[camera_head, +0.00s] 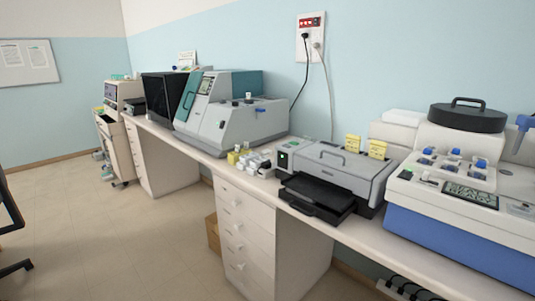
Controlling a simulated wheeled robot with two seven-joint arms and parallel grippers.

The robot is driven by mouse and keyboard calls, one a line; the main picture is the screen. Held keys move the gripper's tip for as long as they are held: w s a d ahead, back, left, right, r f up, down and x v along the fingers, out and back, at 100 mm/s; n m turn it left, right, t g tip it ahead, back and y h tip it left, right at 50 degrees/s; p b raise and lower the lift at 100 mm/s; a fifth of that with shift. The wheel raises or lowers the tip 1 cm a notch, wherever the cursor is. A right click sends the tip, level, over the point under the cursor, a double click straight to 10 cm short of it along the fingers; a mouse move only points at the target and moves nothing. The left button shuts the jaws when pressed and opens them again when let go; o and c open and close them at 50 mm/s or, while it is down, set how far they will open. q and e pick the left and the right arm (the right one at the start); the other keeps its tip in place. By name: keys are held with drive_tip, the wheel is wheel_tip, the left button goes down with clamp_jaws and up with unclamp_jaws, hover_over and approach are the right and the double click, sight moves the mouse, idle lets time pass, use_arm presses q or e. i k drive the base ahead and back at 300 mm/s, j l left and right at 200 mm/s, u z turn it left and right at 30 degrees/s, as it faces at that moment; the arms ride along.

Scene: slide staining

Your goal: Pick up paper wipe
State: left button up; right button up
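I cannot make out a paper wipe for certain. Small white and yellow boxes or bottles (252,161) stand on the bench between two machines, too small to tell apart. A flat white item (405,117) lies on top of a pale block at the back right, and I cannot tell what it is. Neither of my grippers is in view.
A long white bench (205,157) runs along the wall with drawers (243,233) below. It carries a grey-teal machine (225,110), a grey machine with a black tray (318,197) and a blue-white machine (460,220). Open floor (110,230) lies left of the bench.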

sight(266, 152)
drive_tip(key=i+j+z, duration=0.8)
drive_tip(key=j, duration=0.3)
drive_tip(key=i+j+z, duration=0.2)
drive_tip(key=j, duration=0.15)
drive_tip(key=i+j+z, duration=0.2)
drive_tip(key=j, duration=0.15)
drive_tip(key=j+z, duration=0.2)
drive_tip(key=j, duration=0.15)
drive_tip(key=i+j+z, duration=0.2)
drive_tip(key=j, duration=0.2)
drive_tip(key=k, duration=0.1)
